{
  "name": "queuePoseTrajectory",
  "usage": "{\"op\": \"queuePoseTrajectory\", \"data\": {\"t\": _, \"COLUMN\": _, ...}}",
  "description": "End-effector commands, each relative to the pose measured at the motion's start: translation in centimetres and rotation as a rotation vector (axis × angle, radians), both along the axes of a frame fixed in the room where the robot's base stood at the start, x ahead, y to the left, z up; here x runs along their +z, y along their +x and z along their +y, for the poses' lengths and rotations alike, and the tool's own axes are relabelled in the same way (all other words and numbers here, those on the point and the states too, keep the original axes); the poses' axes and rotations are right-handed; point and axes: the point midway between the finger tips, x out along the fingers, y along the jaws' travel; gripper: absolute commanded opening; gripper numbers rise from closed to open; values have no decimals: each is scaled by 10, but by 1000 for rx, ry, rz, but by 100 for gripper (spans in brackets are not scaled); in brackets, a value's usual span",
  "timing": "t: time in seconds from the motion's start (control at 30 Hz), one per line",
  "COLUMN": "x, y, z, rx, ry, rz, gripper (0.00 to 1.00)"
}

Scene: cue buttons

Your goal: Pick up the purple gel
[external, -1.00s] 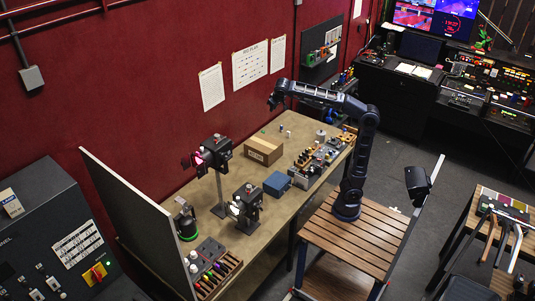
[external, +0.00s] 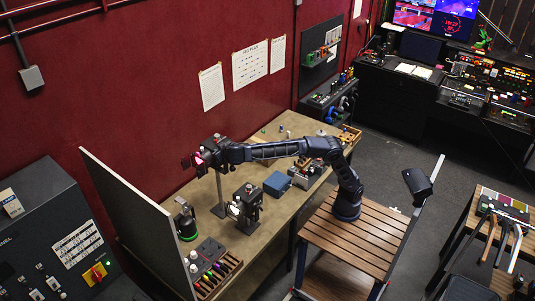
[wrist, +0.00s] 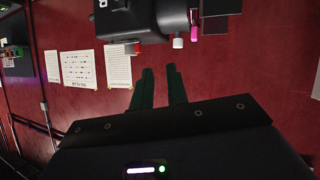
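A small pink-purple piece, which may be the purple gel (wrist: 194,22), shows beside a black lamp head (wrist: 150,18) at the top of the wrist view. In the external view a pink glow (external: 201,158) shows at the front of the same lamp, on a stand at the table's left part. My gripper (wrist: 161,70) has two dark green fingers with a narrow gap and nothing between them. In the external view my arm's end is close to the lamp head, and the fingertips there cannot be made out.
A second lamp (external: 246,202) stands in front, with a blue box (external: 277,184) to its right. A tray of coloured pieces (external: 218,274) lies at the table's near end. A grey panel (external: 130,215) stands at the left. Posters (external: 249,66) hang on the red wall.

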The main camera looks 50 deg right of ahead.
Motion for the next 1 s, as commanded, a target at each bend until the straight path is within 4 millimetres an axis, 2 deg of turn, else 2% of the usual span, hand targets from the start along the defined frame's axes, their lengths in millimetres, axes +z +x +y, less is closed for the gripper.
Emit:
{"op": "queuePoseTrajectory", "data": {"t": 0.03, "x": -4, "y": -19, "z": 31, "rx": 22, "ry": -2, "rz": -38, "gripper": 15}}
{"op": "queuePoseTrajectory", "data": {"t": 0.17, "x": -11, "y": -70, "z": 100, "rx": 69, "ry": 11, "rz": -147, "gripper": 15}}
{"op": "queuePoseTrajectory", "data": {"t": 0.2, "x": -13, "y": -88, "z": 120, "rx": 86, "ry": 17, "rz": -181, "gripper": 15}}
{"op": "queuePoseTrajectory", "data": {"t": 0.3, "x": -16, "y": -133, "z": 163, "rx": 125, "ry": 38, "rz": -260, "gripper": 15}}
{"op": "queuePoseTrajectory", "data": {"t": 0.4, "x": -20, "y": -168, "z": 193, "rx": 158, "ry": 55, "rz": -317, "gripper": 15}}
{"op": "queuePoseTrajectory", "data": {"t": 0.7, "x": -29, "y": -249, "z": 249, "rx": 233, "ry": 100, "rz": -430, "gripper": 15}}
{"op": "queuePoseTrajectory", "data": {"t": 1.0, "x": -37, "y": -305, "z": 280, "rx": 284, "ry": 133, "rz": -499, "gripper": 15}}
